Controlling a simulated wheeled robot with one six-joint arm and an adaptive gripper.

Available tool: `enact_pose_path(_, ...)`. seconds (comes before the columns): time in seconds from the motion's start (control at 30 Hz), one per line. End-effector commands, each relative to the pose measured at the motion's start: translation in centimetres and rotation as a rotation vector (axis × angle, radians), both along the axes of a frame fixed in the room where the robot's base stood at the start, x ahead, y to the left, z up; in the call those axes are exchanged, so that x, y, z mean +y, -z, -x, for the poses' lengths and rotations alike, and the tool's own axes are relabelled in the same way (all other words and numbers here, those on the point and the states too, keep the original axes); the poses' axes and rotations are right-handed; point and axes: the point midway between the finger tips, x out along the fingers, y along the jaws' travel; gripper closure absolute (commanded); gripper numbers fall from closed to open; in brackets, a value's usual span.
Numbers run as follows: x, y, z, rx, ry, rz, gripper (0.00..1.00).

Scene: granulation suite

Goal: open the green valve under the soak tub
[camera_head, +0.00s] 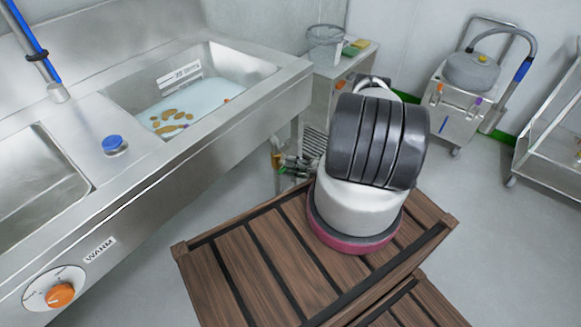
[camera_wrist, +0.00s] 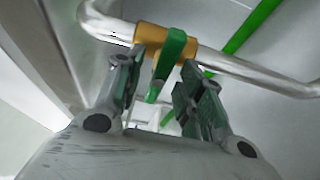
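In the wrist view, the green valve (camera_wrist: 172,52) is a green lever on a brass body (camera_wrist: 148,37) set in a steel pipe (camera_wrist: 245,70). My gripper (camera_wrist: 160,72) is open around the lever, one finger on each side, with gaps showing; I cannot tell whether either finger touches it. In the head view, my gripper (camera_head: 296,164) shows small beside the leg of the steel soak tub (camera_head: 240,95), below the rim. The tub holds water and several tan pieces.
A slatted wooden platform (camera_head: 250,270) lies below my arm. A dial with an orange knob (camera_head: 60,295) is on the sink front. A side counter with a bucket (camera_head: 325,45) stands behind. A wheeled machine (camera_head: 465,90) and metal rack (camera_head: 550,150) stand right, with clear floor between.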

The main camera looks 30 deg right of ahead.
Motion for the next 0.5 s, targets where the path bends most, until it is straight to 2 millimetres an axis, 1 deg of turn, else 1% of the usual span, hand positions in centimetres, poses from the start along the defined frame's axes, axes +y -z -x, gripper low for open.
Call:
enact_pose_path(0.23, 0.14, 0.0, -0.13, -0.001, 0.0, 0.001, 0.62)
enact_pose_path(0.27, 0.14, 0.0, -0.13, -0.001, 0.0, 0.001, 0.64)
enact_pose_path(0.4, 0.13, 0.0, -0.13, -0.001, -0.001, 0.001, 0.89)
enact_pose_path(0.47, 0.12, 0.0, -0.12, -0.001, -0.001, 0.001, 1.0)
enact_pose_path(0.5, 0.12, 0.0, -0.12, -0.001, -0.001, 0.001, 1.0)
